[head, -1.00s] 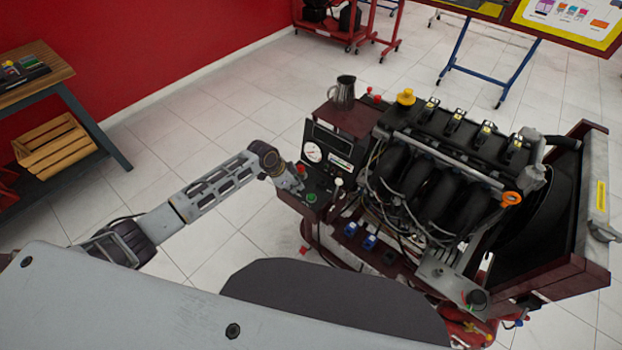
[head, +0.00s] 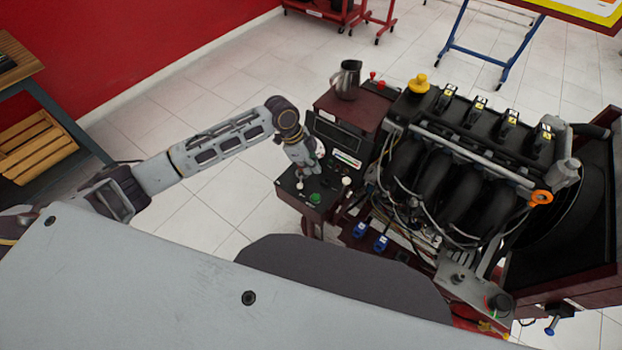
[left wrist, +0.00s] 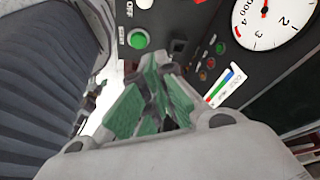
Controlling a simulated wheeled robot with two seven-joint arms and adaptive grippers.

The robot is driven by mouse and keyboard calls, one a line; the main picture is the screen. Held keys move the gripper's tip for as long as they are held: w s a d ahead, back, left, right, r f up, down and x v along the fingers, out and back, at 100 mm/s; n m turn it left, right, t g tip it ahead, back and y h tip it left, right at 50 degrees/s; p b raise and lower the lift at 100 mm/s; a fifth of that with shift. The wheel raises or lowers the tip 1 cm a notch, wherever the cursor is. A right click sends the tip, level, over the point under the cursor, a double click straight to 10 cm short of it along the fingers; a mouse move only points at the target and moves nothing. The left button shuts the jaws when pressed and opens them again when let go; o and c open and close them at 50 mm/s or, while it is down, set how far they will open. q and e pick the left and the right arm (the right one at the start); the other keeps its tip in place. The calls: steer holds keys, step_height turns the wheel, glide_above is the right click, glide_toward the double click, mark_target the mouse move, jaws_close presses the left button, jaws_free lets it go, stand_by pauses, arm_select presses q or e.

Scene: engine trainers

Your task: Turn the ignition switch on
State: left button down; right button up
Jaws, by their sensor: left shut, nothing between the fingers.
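The engine trainer's dark control panel (head: 291,188) stands at the left end of the engine. It carries a green button (head: 315,198), also seen in the left wrist view (left wrist: 138,40) beside a START label. An OFF label (left wrist: 128,10) and part of a pale knob (left wrist: 145,3) show at that view's top edge. I cannot tell for certain which control is the ignition switch. My left gripper (head: 309,172) is over the panel, behind the green button. In the left wrist view its green-padded fingers (left wrist: 158,68) are shut and empty, near a small dark fitting (left wrist: 178,47). Contact is unclear.
A round gauge (left wrist: 275,20) and a coloured label strip (left wrist: 225,84) lie close right of the fingers. A metal jug (head: 346,80) stands on the trainer's box. The engine (head: 450,165) fills the right. Floor left of the trainer is clear.

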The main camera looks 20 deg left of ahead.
mark_target(301, 176)
arm_select(q)
steer(key=x, duration=0.7)
steer(key=shift+f, duration=0.15)
steer(key=shift+b+x, duration=0.35)
steer(key=shift+x, duration=0.85)
steer(key=shift+f, duration=0.25)
steer(key=shift+s+a, duration=0.1)
steer(key=shift+a, duration=0.65)
steer(key=shift+s+a, duration=0.1)
steer(key=shift+a, duration=1.05)
arm_select(e)
steer(key=shift+w+d+f, duration=0.1)
steer(key=shift+w+d, duration=0.05)
steer(key=shift+d, duration=0.35)
steer(key=shift+w+d, duration=0.15)
steer(key=shift+d, duration=0.3)
